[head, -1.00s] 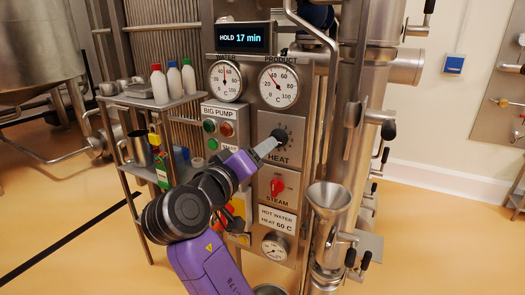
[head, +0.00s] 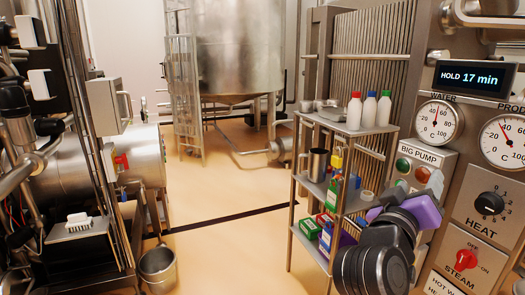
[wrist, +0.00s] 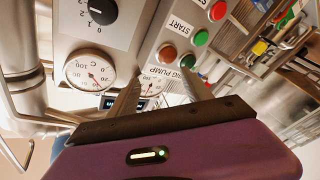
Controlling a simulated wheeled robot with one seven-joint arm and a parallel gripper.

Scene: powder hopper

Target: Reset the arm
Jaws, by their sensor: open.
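My gripper (wrist: 162,88) is open and empty in the wrist view, its two fingers apart in front of the control panel. In the head view my arm (head: 375,260) is folded in front of the panel's left side and the shelf; the fingers cannot be made out there. The black HEAT knob (head: 490,203) is on the panel to the right of my arm, clear of it. A black knob (wrist: 102,10) also shows at the top of the wrist view, apart from the fingers.
A shelf rack (head: 375,130) with bottles, a metal jug (head: 317,164) and boxes stands close behind my arm. The red STEAM knob (head: 467,260) and BIG PUMP buttons (head: 403,165) are near. Open floor (head: 220,220) lies left; a bucket (head: 158,268) stands there.

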